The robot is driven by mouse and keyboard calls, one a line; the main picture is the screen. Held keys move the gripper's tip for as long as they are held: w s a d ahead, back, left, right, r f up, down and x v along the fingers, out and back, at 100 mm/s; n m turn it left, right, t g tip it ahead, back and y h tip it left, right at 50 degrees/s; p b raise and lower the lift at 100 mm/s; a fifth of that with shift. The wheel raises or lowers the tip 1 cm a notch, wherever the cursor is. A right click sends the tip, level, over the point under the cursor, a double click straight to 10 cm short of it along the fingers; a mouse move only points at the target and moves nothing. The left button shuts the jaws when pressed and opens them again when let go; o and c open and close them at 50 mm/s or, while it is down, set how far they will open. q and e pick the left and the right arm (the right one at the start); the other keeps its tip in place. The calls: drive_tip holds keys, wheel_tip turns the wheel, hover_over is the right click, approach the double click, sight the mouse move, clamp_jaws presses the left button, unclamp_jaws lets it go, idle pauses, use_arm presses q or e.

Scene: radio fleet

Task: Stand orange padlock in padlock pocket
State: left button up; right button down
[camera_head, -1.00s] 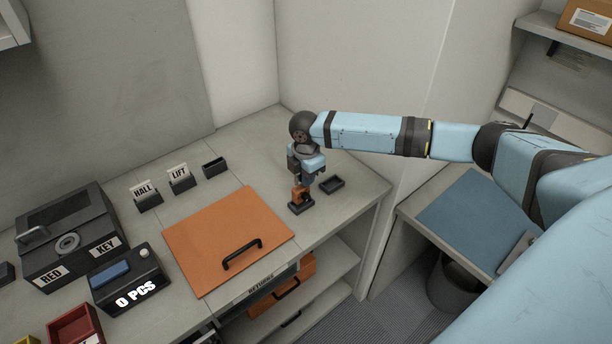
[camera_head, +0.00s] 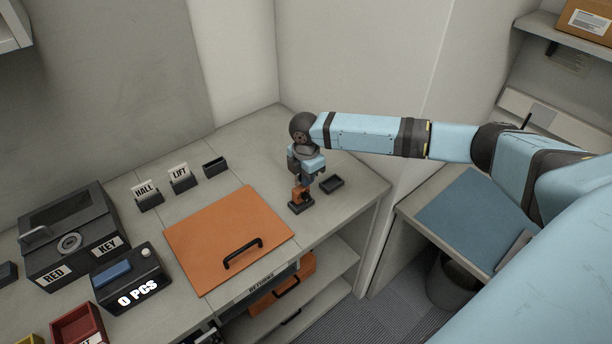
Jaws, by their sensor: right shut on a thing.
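The orange padlock (camera_head: 297,194) is small and upright, low over a small dark pocket (camera_head: 300,207) near the right end of the counter. My right gripper (camera_head: 302,186) points down and is shut on the padlock from above. The padlock's lower end meets the dark pocket; I cannot tell whether it rests fully inside. My left gripper is out of view.
An empty dark tray (camera_head: 332,184) lies just right of the pocket. An orange panel with a black handle (camera_head: 220,232) lies to the left. HALL (camera_head: 149,199) and LIFT (camera_head: 180,178) holders, another dark holder (camera_head: 214,167) and a key box (camera_head: 68,240) stand further left.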

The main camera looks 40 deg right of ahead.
drive_tip(key=shift+f+b, duration=0.35)
drive_tip(key=shift+f, duration=0.8)
drive_tip(key=c, duration=1.2)
unclamp_jaws()
drive_tip(key=shift+o, duration=0.2)
drive_tip(key=shift+r, duration=0.25)
wheel_tip(320, 180, up, 12)
drive_tip(key=shift+a+f+b, duration=0.1)
drive_tip(key=shift+b, duration=0.8)
drive_tip(key=shift+r, duration=0.8)
